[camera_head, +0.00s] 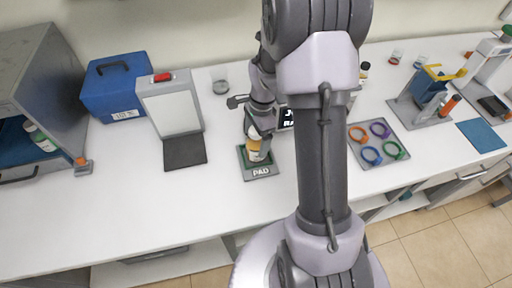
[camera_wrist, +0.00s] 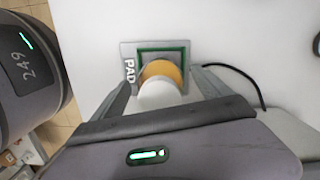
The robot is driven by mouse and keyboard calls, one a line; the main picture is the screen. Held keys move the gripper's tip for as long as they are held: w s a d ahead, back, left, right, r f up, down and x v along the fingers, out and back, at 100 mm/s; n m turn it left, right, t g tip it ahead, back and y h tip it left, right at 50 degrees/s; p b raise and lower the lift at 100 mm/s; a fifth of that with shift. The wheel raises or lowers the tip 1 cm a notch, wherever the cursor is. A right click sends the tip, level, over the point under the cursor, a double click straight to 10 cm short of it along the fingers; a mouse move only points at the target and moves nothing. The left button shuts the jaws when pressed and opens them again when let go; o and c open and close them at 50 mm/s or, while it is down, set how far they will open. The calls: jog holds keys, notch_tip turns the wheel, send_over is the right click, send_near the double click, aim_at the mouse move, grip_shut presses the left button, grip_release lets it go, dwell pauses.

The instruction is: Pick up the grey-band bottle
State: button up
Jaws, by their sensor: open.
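A bottle with a white top and amber body (camera_wrist: 160,80) stands on the pad marked PAD (camera_wrist: 129,72). In the head view, the bottle (camera_head: 254,148) is partly covered by my gripper, and the pad (camera_head: 262,172) lies under it. No grey band can be made out on it. My gripper (camera_wrist: 162,88) is open, with one finger on each side of the bottle. I cannot tell whether the fingers touch it. In the head view, my gripper (camera_head: 260,132) is over the pad from above.
A grey cabinet (camera_head: 40,75) holding a green-banded bottle (camera_head: 39,138) stands left, beside a blue box (camera_head: 122,85) and a white-panelled device (camera_head: 172,105). Right are a ring tray (camera_head: 378,143) and a stand (camera_head: 420,105). A dark-capped bottle (camera_head: 364,71) is behind my arm. The front counter is clear.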

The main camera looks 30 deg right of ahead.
jog(key=shift+f, duration=0.4)
jog(key=shift+r, duration=0.1)
grip_shut()
jog(key=shift+r, duration=0.1)
